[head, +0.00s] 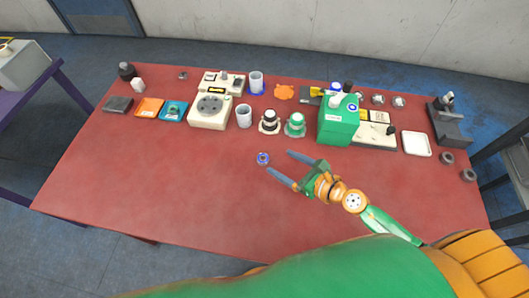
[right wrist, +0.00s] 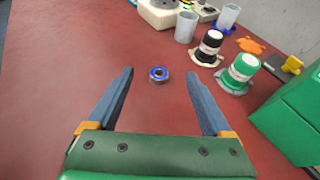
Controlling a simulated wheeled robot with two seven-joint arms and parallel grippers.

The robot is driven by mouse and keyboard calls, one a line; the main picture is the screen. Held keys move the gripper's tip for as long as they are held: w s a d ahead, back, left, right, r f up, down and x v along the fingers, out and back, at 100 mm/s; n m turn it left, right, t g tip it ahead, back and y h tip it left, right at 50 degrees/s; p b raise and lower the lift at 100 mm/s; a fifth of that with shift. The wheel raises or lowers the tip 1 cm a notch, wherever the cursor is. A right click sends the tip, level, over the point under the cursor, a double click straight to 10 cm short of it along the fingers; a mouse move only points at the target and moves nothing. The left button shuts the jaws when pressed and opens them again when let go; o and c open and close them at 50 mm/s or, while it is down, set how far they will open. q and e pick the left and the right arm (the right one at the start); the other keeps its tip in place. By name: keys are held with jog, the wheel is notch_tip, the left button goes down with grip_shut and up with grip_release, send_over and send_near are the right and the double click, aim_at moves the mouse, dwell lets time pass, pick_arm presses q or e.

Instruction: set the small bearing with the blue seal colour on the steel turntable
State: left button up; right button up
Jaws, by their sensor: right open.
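The small bearing with the blue seal (head: 263,158) lies flat on the red table. It also shows in the right wrist view (right wrist: 159,75). My right gripper (head: 279,161) is open and empty, with the bearing just ahead of its fingertips; in the wrist view the bearing appears centred between them. The steel turntable (head: 210,106) is a grey disc on a cream device at the back left. In the right wrist view only the near part of that device (right wrist: 165,15) shows at the top edge. My left gripper is not in view.
A grey cup (head: 244,116), a black-topped bottle (head: 269,121) and a green-topped bottle (head: 295,125) stand behind the bearing. A green machine (head: 339,122) stands to the right. Orange (head: 149,107) and teal (head: 173,111) trays lie left of the turntable. The table's front left is clear.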

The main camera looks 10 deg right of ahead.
jog(key=b, duration=0.4)
send_near(265, 159)
jog(key=shift+w+a+f, duration=0.15)
jog(key=shift+a+f, duration=0.2)
jog(key=shift+a, duration=0.15)
jog(key=shift+w+f, duration=0.1)
jog(key=x, duration=0.7)
jog(key=shift+w+d, duration=0.1)
jog(key=shift+w, duration=0.1)
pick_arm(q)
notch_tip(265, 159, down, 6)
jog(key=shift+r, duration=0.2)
pick_arm(e)
jog(key=shift+r, duration=0.2)
grip_shut()
